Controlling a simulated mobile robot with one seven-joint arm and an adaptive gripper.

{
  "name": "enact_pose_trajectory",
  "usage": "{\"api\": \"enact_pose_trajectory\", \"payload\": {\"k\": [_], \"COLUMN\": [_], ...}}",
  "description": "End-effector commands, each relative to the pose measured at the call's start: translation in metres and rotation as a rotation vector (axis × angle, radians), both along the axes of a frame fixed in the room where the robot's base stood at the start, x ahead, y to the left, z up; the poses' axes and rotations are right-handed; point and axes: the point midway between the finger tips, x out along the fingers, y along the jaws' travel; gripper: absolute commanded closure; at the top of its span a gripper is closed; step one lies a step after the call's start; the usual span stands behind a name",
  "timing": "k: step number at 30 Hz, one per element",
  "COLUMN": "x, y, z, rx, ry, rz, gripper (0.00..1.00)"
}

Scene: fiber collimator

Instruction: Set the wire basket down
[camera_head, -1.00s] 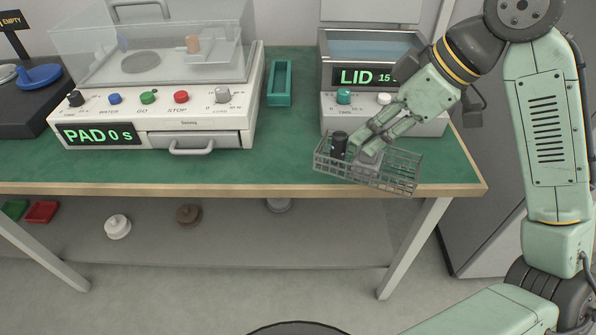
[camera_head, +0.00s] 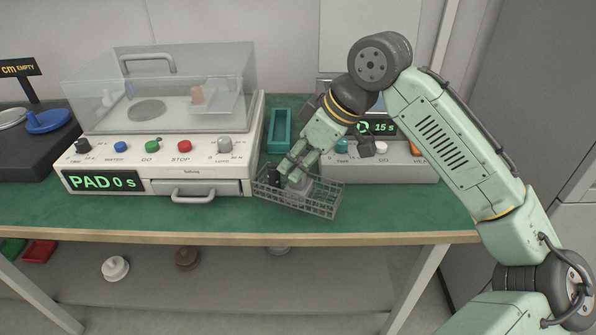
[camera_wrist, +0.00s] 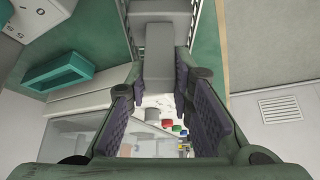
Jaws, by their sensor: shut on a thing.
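The grey wire basket (camera_head: 322,206) is over the green table top, in front of the gap between the two machines. A small black cylinder (camera_head: 272,176) stands in its left end. My gripper (camera_head: 296,180) reaches down into the basket and is shut on its grey block-like handle. In the wrist view the handle (camera_wrist: 158,55) lies between the fingers, and part of the basket's mesh (camera_wrist: 223,45) shows beside it.
The polishing machine (camera_head: 150,178) with its clear cover stands left of the basket. A teal tray (camera_head: 280,130) lies behind it. The bath machine (camera_head: 398,166) stands behind right, partly hidden by my arm. The table's front edge (camera_head: 230,239) is near; the green top (camera_head: 400,210) is clear at right.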

Motion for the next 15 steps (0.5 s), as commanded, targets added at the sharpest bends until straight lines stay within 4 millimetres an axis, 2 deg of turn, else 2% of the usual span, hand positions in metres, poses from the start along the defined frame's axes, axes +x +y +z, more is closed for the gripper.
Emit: {"api": "enact_pose_trajectory", "payload": {"k": [8, 15], "x": [0.000, 0.000], "y": [0.000, 0.000], "z": [-0.032, -0.035], "rx": [0.000, 0.001], "ry": [0.002, 0.000], "rz": [-0.003, -0.001], "gripper": [1.00, 1.00]}}
